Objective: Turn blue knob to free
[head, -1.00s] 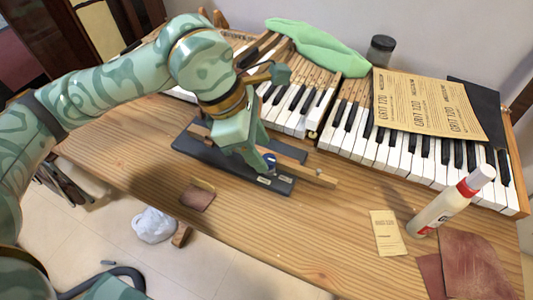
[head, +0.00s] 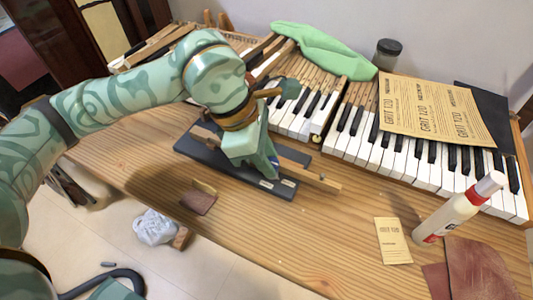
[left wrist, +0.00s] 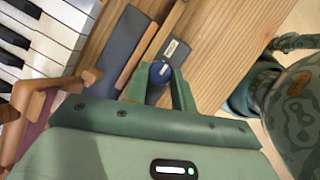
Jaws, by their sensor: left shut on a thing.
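A dark grey jig base (head: 204,153) with a wooden bar (head: 318,180) along it lies on the workbench. In the left wrist view the blue knob (left wrist: 160,72) stands at the jig, between the two fingers of my left gripper (left wrist: 160,86). The fingers are shut on the knob's sides. A small white label (left wrist: 170,48) is on the grey base close to the knob; its text is too small to read. In the head view my left gripper (head: 262,172) reaches down onto the jig and hides most of the knob. My right gripper is not in view.
Piano keys (head: 395,160) line the back of the wooden workbench (head: 300,235), under sandpaper sheets (head: 432,112) and a green cloth (head: 318,48). A glue bottle (head: 455,212) stands at the right. A brown scrap (head: 198,202) lies by the front edge.

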